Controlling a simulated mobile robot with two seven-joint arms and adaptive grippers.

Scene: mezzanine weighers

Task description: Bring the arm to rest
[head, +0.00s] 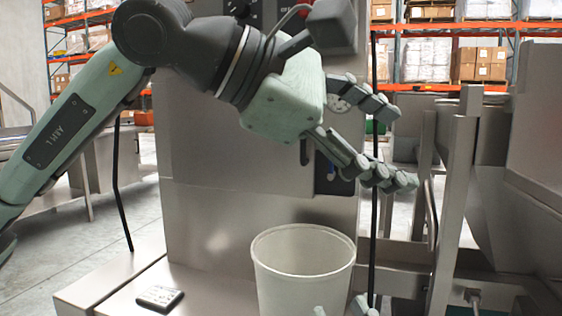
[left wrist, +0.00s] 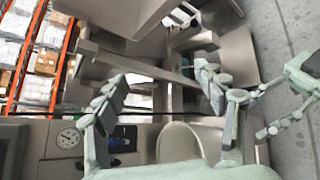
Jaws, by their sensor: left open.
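My left arm (head: 60,140) comes in from the left, bent at the elbow and raised in front of the steel machine. My left gripper (head: 404,148) points right, its two fingers spread wide with nothing between them. It is above and to the right of the white bucket (head: 303,275). In the left wrist view the left gripper (left wrist: 163,85) also has empty, parted fingers. My right gripper (head: 341,309) shows only as pale fingertips at the bottom edge, in front of the bucket. Its parted fingers also show at the right of the left wrist view (left wrist: 252,115), with nothing seen between them.
A steel cabinet (head: 225,215) with a dial stands behind the arm. Steel posts (head: 455,190) and a hopper (head: 520,140) stand at right. Pallet racks (head: 440,60) are far back.

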